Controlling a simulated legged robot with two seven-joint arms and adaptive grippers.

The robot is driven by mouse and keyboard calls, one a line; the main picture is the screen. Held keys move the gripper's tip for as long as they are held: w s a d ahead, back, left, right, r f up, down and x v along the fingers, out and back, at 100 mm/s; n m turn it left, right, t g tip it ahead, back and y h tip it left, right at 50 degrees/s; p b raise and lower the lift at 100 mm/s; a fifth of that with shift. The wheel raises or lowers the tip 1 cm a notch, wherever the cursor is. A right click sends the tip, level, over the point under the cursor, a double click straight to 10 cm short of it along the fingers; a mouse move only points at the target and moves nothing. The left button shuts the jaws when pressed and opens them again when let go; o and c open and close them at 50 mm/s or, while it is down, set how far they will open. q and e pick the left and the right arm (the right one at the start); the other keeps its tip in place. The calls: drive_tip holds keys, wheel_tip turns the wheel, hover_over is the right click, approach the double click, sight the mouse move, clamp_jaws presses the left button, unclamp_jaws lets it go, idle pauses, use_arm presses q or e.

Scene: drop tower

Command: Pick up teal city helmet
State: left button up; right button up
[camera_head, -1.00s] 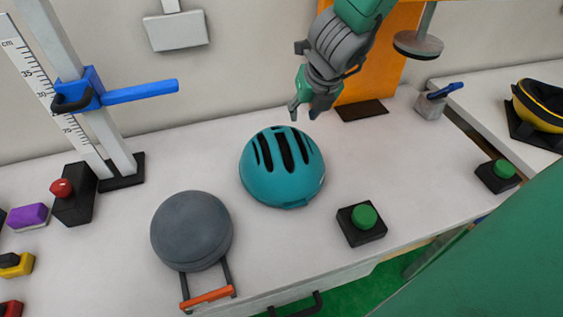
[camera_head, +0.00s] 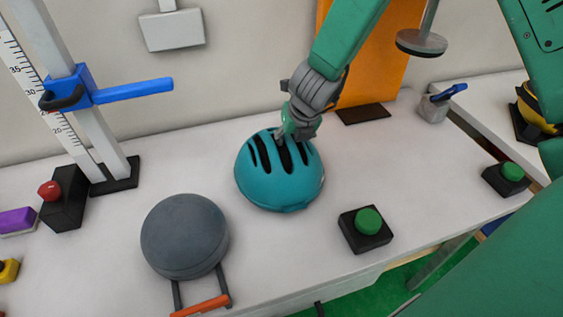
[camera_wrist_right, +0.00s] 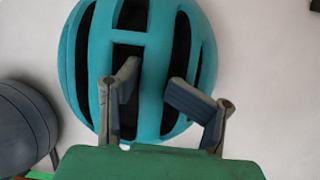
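The teal city helmet (camera_head: 270,186) sits on the white bench with its dark vent slots facing up. It also fills the upper middle of the right wrist view (camera_wrist_right: 152,42). My right gripper (camera_head: 281,139) is at the helmet's upper back side in the head view. In the wrist view its two fingers (camera_wrist_right: 150,90) are apart over the helmet, with a vent rib between them. I cannot tell whether the fingertips touch the shell or enter the slots. My left gripper is not in view.
A measuring post with a blue arm (camera_head: 125,91) rises at the left. An orange panel (camera_head: 385,60) stands behind.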

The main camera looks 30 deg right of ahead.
clamp_jaws()
drive_tip(key=shift+a, duration=0.15)
drive_tip(key=shift+r, duration=0.15)
wheel_tip(320, 180, up, 9)
drive_tip(key=p, duration=0.4)
drive_tip(key=shift+p, duration=0.4)
drive_tip(key=shift+r, duration=0.45)
